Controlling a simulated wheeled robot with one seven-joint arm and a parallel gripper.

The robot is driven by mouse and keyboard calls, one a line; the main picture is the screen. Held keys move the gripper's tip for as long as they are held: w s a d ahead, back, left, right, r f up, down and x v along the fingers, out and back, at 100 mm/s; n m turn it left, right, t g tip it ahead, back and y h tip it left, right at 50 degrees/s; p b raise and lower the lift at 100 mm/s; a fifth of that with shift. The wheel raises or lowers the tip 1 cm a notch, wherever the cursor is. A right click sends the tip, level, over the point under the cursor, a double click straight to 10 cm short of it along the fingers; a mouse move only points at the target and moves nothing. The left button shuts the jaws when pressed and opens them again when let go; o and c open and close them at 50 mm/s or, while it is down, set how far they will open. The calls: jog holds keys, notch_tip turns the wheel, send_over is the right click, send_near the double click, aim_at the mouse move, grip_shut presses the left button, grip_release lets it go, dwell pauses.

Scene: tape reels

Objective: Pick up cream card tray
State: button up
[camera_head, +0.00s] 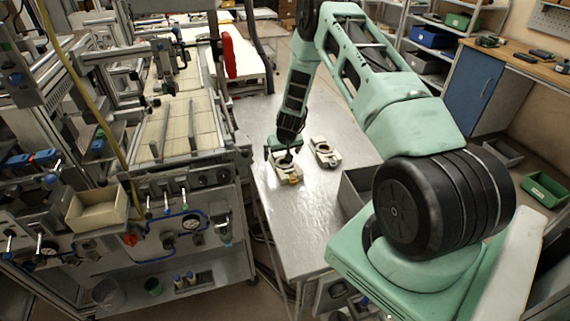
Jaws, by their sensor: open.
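Two small cream tray-like pieces lie on the shiny grey table. The nearer cream piece (284,179) is directly below my gripper (286,159) and has a small orange or yellow spot at its front right. The other cream piece (325,152) lies a little to the right and farther back, with a dark round opening in its top. My gripper points down at the nearer piece and is open. Its fingers overlap that piece in the picture, and I cannot tell whether they touch it. The fingertips are small and partly hidden.
The grey table (300,230) is clear in front of the pieces. A grey bin (357,190) stands at its right side, near my base. A machine with a conveyor stands left of the table, with a beige open box (97,209) on its front.

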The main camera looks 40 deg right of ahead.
jog(key=shift+x, duration=1.25)
jog(key=c, duration=1.1)
jog(key=shift+c, duration=0.2)
jog(key=shift+r, duration=0.1)
